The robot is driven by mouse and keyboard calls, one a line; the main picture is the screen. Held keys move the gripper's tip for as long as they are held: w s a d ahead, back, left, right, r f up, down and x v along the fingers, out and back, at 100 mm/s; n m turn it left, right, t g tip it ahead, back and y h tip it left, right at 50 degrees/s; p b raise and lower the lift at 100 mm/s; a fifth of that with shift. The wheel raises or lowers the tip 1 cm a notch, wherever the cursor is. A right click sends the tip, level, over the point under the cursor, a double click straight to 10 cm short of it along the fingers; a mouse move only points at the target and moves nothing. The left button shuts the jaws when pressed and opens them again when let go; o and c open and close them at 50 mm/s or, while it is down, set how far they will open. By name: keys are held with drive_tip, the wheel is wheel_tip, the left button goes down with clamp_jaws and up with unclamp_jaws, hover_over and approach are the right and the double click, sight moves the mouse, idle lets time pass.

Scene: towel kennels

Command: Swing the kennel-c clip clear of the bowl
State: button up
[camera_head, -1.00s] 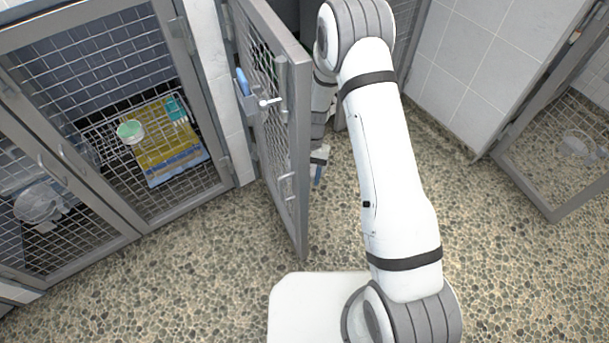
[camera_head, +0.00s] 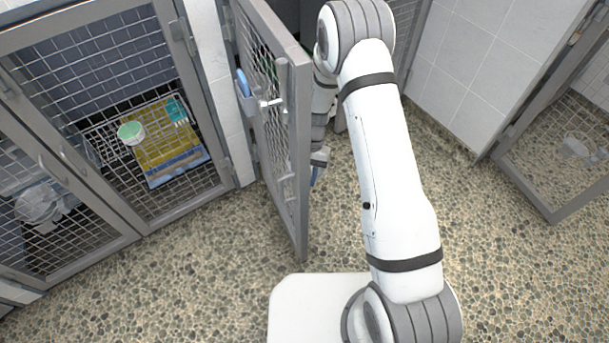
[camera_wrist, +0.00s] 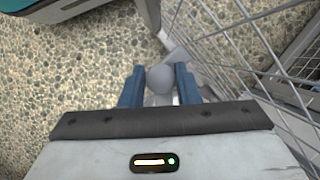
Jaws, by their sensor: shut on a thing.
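My gripper (camera_wrist: 160,88) has its two blue fingers shut on a grey rounded knob (camera_wrist: 160,77) beside the mesh door; I take it to be part of the clip. A grey bar (camera_wrist: 182,55) runs close to the knob in the wrist view. In the head view my gripper (camera_head: 317,172) is behind the open mesh door's (camera_head: 302,170) right edge, mostly hidden. A blue rounded piece (camera_head: 242,82) and a metal latch (camera_head: 271,102) are on the door. I cannot tell whether the blue piece is the bowl.
The left kennel (camera_head: 140,222) is closed; inside are a green-topped cup (camera_head: 131,132) and a yellow and blue towel (camera_head: 165,150). A clear bowl (camera_head: 38,203) hangs on the far-left door. Another mesh door (camera_head: 553,213) stands at right.

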drive_tip(key=shift+w+r, duration=0.1)
drive_tip(key=m+y+p, duration=0.1)
drive_tip(key=m, duration=0.2)
drive_tip(key=shift+d+m+t, duration=0.15)
drive_tip(key=shift+m+t, duration=0.25)
drive_tip(key=m+t+y, duration=0.1)
drive_tip(key=m, duration=0.3)
drive_tip(key=m+b, duration=0.1)
drive_tip(key=m, duration=0.1)
drive_tip(key=m+t+b, duration=0.1)
drive_tip(key=m, duration=0.1)
drive_tip(key=m+t+y+b, duration=0.1)
drive_tip(key=shift+s+d+f+m+b, duration=0.1)
drive_tip(key=shift+s+f+m+b, duration=0.2)
drive_tip(key=shift+m, duration=0.1)
drive_tip(key=shift+s+r+m+t+b, duration=0.15)
drive_tip(key=shift+m+t+b, duration=0.55)
drive_tip(key=shift+m+b, duration=0.75)
drive_tip(key=shift+m, duration=0.35)
drive_tip(key=o, duration=1)
drive_tip(key=shift+c, duration=0.2)
drive_tip(key=shift+r, duration=0.1)
drive_tip(key=p+v, duration=0.4)
drive_tip(key=v, duration=0.3)
drive_tip(key=shift+r, duration=0.3)
